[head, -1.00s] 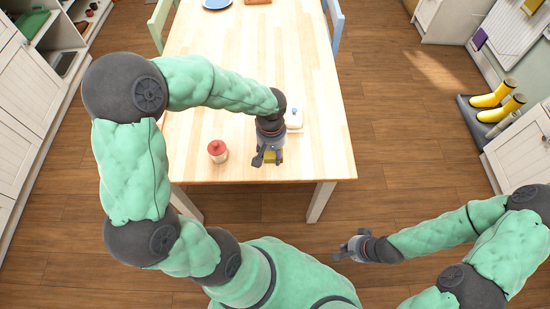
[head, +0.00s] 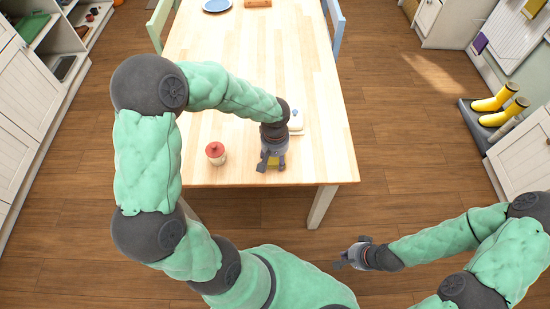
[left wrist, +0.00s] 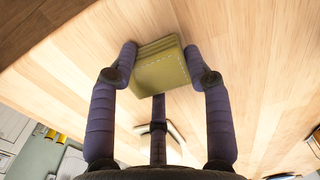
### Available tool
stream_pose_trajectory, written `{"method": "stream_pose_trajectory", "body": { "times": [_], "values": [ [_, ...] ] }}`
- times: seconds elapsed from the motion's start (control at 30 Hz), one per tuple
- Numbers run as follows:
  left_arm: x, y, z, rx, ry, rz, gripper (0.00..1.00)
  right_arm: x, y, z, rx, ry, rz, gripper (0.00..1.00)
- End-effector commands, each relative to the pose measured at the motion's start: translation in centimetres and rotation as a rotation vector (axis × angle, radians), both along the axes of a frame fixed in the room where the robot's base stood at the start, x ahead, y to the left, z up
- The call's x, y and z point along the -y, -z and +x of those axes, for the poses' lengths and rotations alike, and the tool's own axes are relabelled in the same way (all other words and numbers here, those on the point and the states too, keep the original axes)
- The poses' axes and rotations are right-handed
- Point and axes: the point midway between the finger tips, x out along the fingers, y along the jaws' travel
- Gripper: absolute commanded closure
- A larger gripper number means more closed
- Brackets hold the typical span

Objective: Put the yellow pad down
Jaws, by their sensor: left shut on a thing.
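The yellow pad (left wrist: 160,68) is a small olive-yellow block with a ridged side. In the left wrist view it sits between the two fingers of my left gripper (left wrist: 160,65), which is shut on it. In the head view my left gripper (head: 271,163) is over the near edge of the wooden table (head: 262,90), and a bit of the pad (head: 273,162) shows between the fingers. The pad is at or close to the tabletop; I cannot tell whether it touches. My right gripper (head: 345,259) is off the table, over the floor, and its fingers look apart.
A red-lidded jar (head: 216,153) stands left of my left gripper. A blue plate (head: 217,5) and a brown board (head: 257,3) lie at the far end. The table's middle is clear.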

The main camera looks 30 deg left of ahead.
Motion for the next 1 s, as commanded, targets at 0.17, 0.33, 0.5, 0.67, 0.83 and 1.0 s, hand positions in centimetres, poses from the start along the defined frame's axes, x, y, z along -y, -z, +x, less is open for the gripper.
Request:
{"method": "stream_pose_trajectory", "body": {
  "times": [0.17, 0.33, 0.5, 0.67, 0.83, 1.0],
  "values": [
    [0.0, 0.2, 0.0, 0.0, 0.0, 0.0, 0.27, 0.0, 0.2, 0.0, 0.0, 0.0, 0.0, 1.0],
    [0.0, 0.2, 0.0, 0.0, 0.0, 0.0, 0.27, 0.0, 0.2, 0.0, 0.0, 0.0, 0.0, 1.0],
    [0.0, 0.1, 0.0, 0.0, 0.0, 0.0, 0.27, 0.0, 0.1, 0.0, 0.0, 0.0, 0.0, 1.0],
    [0.0, -1.4, 0.1, 0.004, 0.0, 0.0, 0.27, 0.0, -0.8, 0.0, 0.0, 0.0, 0.0, 1.0],
    [0.0, -4.8, 0.1, 0.004, 0.001, 0.0, 0.27, 0.0, -2.4, 0.0, 0.0, 0.0, 0.0, 1.0],
    [0.0, -8.3, 0.1, 0.004, 0.0, 0.0, 0.27, 0.0, -3.8, 0.0, 0.0, 0.0, 0.0, 1.0]
  ]
}}
